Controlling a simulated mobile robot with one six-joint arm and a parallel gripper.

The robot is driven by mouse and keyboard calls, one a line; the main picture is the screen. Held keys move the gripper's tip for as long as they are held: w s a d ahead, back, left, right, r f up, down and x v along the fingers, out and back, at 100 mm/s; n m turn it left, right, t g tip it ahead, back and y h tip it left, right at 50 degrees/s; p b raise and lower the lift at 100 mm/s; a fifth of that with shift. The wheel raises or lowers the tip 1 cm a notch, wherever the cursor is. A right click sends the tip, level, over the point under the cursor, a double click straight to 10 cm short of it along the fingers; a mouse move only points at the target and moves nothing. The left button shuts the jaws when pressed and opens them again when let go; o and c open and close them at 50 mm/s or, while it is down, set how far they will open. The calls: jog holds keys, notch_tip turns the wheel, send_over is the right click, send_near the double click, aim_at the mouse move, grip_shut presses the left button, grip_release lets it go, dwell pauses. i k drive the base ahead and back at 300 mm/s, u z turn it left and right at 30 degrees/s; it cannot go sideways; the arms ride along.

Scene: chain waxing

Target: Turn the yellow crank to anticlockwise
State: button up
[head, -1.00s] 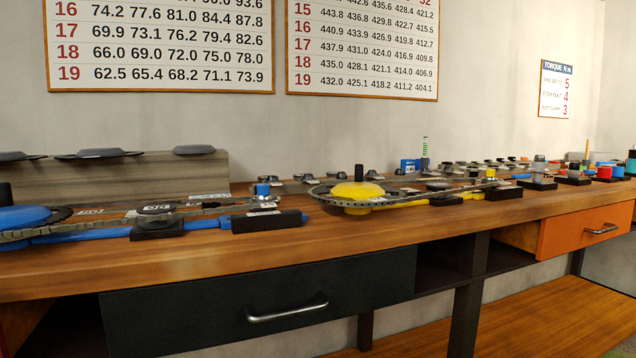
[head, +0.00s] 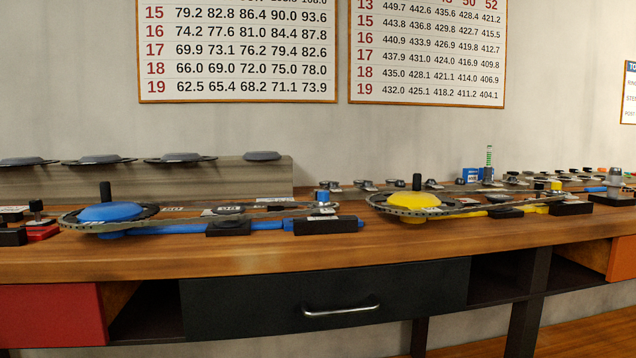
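The yellow crank (head: 413,201) is a round yellow hub with an upright black handle (head: 417,182), on the bench right of the picture's middle. A chain (head: 465,209) runs around its chainring and along a yellow arm toward a black block (head: 571,208) at the right. My gripper is not in view, and nothing touches the crank.
A similar blue crank (head: 110,212) with its own chain stands to the left on the wooden bench (head: 250,262). A black drawer (head: 325,298) and a red drawer (head: 50,314) sit below the bench edge. Small parts stand along the back. The bench's front strip is clear.

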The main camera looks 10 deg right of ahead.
aim_at(415, 194)
jog(key=u, duration=0.85)
jog(key=k, duration=0.7)
jog(key=z, duration=1.2)
jog(key=i, duration=0.3)
